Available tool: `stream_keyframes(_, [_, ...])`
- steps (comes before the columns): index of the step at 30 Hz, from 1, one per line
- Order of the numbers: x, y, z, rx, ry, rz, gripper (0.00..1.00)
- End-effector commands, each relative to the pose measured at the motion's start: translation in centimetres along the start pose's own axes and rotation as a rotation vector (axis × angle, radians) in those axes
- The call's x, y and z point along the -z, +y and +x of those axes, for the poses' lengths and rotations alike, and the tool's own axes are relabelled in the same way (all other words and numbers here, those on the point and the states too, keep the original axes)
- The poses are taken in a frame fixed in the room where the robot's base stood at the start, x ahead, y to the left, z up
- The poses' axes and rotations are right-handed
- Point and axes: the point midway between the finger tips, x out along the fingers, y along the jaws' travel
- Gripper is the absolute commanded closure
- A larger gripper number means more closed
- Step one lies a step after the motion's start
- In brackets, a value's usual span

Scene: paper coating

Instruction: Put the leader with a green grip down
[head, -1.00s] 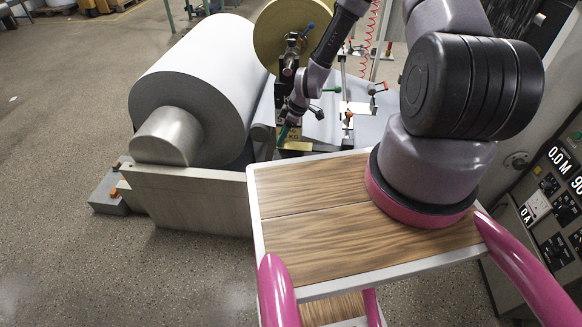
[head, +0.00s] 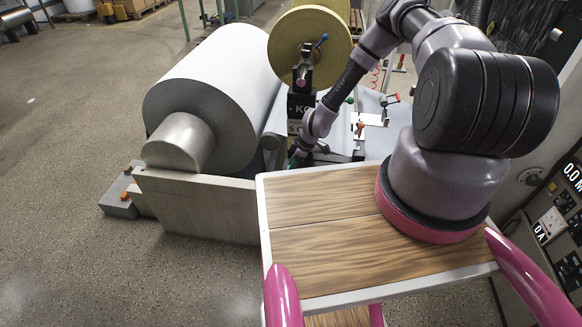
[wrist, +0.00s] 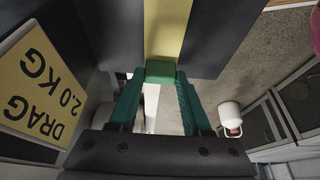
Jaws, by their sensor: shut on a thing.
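The leader's green grip (wrist: 160,72) sits between the tips of my gripper (wrist: 161,80) in the wrist view. My gripper is shut on it, with one teal finger on each side. A yellow strip (wrist: 167,28) runs up from the grip between dark surfaces; I cannot tell how far the leader extends. In the head view my gripper (head: 295,157) points down beside the machine, just beyond the wooden top and right of the big paper roll. The grip is too small to make out there.
A large white paper roll (head: 215,90) lies left of my arm. A yellow-tan roll (head: 309,46) stands behind my gripper. A yellow sign reading DRAG 2.0 KG (wrist: 42,85) is close at left. The wooden top (head: 325,250) is bare in front.

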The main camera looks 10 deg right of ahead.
Motion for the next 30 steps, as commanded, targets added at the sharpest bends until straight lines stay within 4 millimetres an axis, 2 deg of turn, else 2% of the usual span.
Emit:
stream_keyframes(5, [-0.1,0.0,0.3,0.001,0.0,-0.001,1.0])
stream_keyframes(6, [-0.1,0.0,0.3,0.0,0.0,-0.001,0.4])
stream_keyframes(7, [-0.1,0.0,0.3,0.0,0.0,-0.001,0.29])
stream_keyframes(8, [-0.1,0.0,0.3,0.0,0.0,0.0,0.21])
stream_keyframes(20, [0.0,0.0,-0.3,-0.001,0.0,0.0,0.21])
stream_keyframes(23, [0.0,0.1,-1.7,-0.002,0.0,-0.002,0.21])
stream_keyframes(30, [0.0,0.1,-6.8,-0.003,-0.001,-0.003,0.21])
